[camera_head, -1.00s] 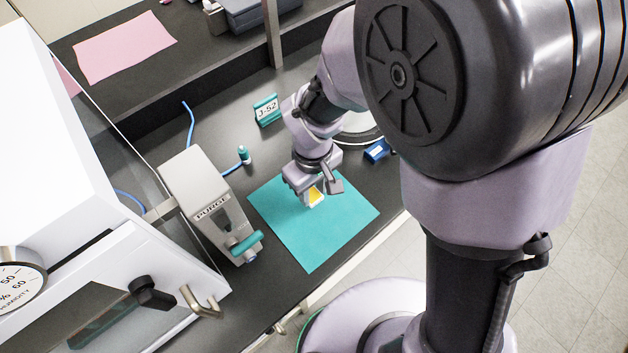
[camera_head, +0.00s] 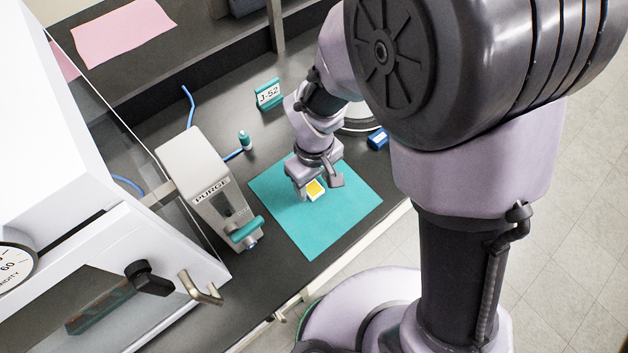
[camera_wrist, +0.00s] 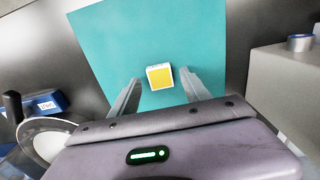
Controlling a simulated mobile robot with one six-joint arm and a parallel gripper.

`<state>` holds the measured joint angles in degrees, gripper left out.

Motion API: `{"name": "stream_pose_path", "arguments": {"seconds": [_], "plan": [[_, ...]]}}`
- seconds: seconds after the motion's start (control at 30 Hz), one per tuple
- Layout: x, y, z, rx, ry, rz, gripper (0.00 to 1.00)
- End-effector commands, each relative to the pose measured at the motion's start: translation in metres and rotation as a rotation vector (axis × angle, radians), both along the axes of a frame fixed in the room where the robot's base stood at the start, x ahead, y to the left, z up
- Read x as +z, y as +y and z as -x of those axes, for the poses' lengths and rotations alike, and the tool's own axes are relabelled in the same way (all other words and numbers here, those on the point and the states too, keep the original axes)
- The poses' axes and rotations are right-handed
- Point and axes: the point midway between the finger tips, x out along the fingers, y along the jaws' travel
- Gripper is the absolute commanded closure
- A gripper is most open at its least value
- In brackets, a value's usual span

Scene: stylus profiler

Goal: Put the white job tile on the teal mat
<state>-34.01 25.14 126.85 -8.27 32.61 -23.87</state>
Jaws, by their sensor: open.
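The white job tile (camera_head: 315,189) has a yellow square on its top and lies on the teal mat (camera_head: 322,230). In the wrist view the tile (camera_wrist: 160,76) rests on the mat (camera_wrist: 105,45), just beyond the tips of my gripper (camera_wrist: 160,82). My gripper (camera_head: 317,191) is open, with its two fingers apart to either side of the tile's near edge. No finger visibly touches the tile.
A grey PURGE unit (camera_head: 208,195) with a teal handle stands left of the mat. A white cabinet (camera_head: 75,150) fills the left.

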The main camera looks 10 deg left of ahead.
Motion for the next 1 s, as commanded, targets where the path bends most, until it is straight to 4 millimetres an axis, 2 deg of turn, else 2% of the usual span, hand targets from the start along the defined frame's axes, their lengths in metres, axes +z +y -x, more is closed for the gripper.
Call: {"name": "stream_pose_path", "arguments": {"seconds": [0.2, 0.33, 0.47, 0.67, 0.77, 0.83, 0.9, 1.0], "plan": [[0.066, 0.001, -0.001, 0.0, -0.006, -0.004, 0.45], [0.097, 0.001, -0.001, -0.001, -0.004, -0.003, 0.45], [0.114, 0.0, -0.001, 0.0, -0.003, -0.002, 0.45], [0.121, -0.002, -0.001, -0.015, -0.007, -0.006, 0.45], [0.155, -0.027, -0.005, -0.173, -0.053, -0.06, 0.45], [0.193, -0.06, -0.001, -0.382, -0.111, -0.131, 0.45], [0.227, -0.095, 0.012, -0.613, -0.172, -0.213, 0.45], [0.26, -0.133, 0.038, -0.908, -0.252, -0.328, 0.45]]}}
